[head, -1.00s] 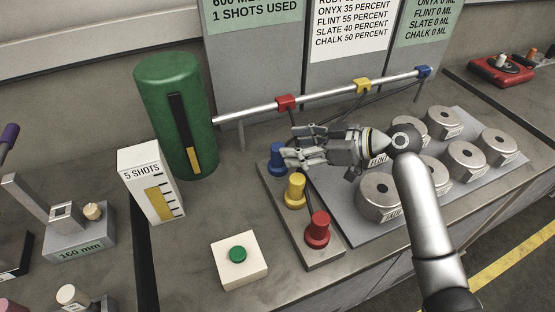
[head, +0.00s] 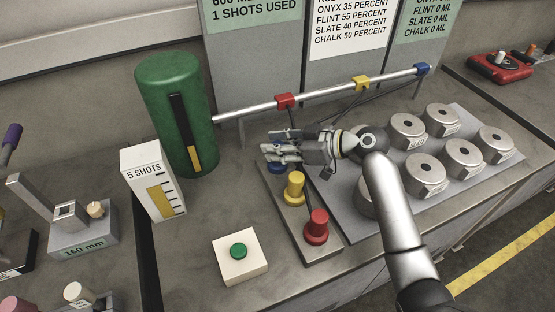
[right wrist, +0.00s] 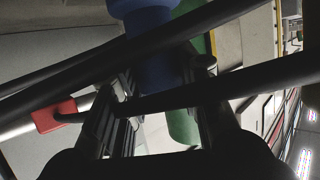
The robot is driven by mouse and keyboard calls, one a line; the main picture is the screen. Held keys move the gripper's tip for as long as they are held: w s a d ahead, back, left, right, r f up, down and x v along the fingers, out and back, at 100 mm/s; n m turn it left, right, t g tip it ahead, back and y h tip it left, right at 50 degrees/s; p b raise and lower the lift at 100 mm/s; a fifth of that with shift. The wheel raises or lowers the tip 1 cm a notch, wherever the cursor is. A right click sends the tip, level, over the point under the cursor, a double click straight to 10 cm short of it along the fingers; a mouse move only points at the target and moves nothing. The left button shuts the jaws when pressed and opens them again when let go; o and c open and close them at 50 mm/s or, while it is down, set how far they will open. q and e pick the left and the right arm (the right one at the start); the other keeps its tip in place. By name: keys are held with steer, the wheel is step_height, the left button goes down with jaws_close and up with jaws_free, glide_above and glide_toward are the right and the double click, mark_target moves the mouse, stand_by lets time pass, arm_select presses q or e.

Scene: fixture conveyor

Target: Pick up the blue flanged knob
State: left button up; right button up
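The blue flanged knob (head: 278,169) stands at the far end of a grey plate, in line with a yellow knob (head: 294,188) and a red knob (head: 316,227). My right gripper (head: 266,149) is over the blue knob and hides most of it in the head view. In the right wrist view, the blue knob (right wrist: 150,55) shows at the top, between the two spread fingers (right wrist: 160,100). The gripper looks open, with a gap between its fingers. I cannot tell whether a finger touches the knob. My left gripper is not in view.
A green cylinder (head: 170,90) and a white "5 SHOTS" box (head: 143,165) stand left of the knobs. A green button (head: 238,251) on a white base is in front. A rail (head: 320,97) with coloured blocks runs behind. Several metal canisters (head: 461,162) stand right.

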jaws_close()
steer(key=shift+r, duration=0.15)
steer(key=shift+r, duration=0.25)
step_height(320, 180, up, 2)
steer(key=shift+b, duration=0.55)
steer(key=s+r+b, duration=0.1)
steer(key=s+r, duration=0.9)
steer(key=s, duration=0.4)
steer(key=shift+d, duration=0.25)
